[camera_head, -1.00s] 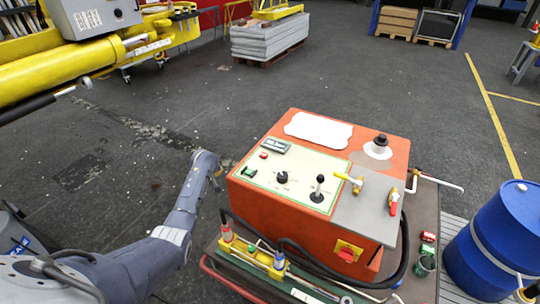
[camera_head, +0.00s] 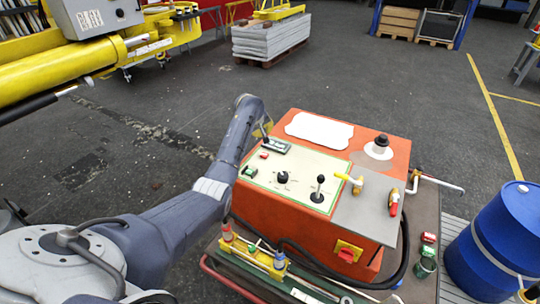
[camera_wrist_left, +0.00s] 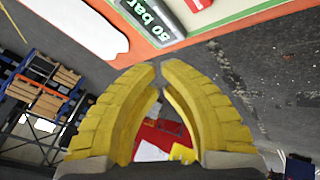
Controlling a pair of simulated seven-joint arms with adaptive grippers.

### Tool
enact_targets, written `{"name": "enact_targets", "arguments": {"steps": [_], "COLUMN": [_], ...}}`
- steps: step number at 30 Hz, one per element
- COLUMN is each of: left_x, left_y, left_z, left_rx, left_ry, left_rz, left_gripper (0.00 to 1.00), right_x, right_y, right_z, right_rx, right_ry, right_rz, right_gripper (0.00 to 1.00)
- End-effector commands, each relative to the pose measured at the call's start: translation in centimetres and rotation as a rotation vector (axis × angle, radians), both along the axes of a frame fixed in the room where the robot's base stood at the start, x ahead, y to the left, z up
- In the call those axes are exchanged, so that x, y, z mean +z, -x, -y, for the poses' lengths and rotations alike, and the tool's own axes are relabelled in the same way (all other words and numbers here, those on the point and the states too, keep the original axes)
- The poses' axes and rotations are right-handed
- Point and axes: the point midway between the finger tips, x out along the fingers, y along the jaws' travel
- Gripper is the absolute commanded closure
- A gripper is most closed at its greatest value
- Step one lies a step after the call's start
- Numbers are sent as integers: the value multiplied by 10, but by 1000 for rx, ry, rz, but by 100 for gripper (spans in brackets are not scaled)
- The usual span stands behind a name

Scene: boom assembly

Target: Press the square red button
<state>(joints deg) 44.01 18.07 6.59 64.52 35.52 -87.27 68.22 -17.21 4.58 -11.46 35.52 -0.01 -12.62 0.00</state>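The small square red button (camera_head: 264,155) sits on the cream panel of the orange control box, near its left edge, above a green one (camera_head: 249,171). In the left wrist view the red button (camera_wrist_left: 199,4) is cut by the top edge, beside the "80 bar" display (camera_wrist_left: 158,20). My left gripper (camera_head: 267,128) is at the box's far left corner, beyond the button and partly hidden by its own arm. Its yellow fingers (camera_wrist_left: 158,72) have their tips together with nothing between them, apart from the panel. My right gripper is not in view.
The orange box (camera_head: 290,222) also carries a black knob (camera_head: 282,177), a joystick (camera_head: 318,188) and yellow and red valve handles. A red button on a yellow plate (camera_head: 347,251) is on its front. A blue barrel (camera_head: 498,240) stands right.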

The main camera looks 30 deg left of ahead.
Motion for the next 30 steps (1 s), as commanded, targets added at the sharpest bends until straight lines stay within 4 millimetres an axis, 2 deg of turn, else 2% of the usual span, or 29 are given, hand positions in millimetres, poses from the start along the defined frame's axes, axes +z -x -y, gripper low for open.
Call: {"name": "enact_targets", "arguments": {"steps": [17, 23, 30], "left_x": [1, -15, -43], "left_y": [-1, -1, -1], "left_z": [2, 2, 2], "left_rx": [-5, -4, -3], "left_ry": [3, 3, 3], "left_rz": [0, -2, -2], "left_gripper": [100, 100, 100], "right_x": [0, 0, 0], "right_y": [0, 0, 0], "right_z": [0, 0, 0], "right_rx": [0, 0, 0], "right_ry": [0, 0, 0], "right_rz": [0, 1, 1], "right_gripper": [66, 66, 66]}}
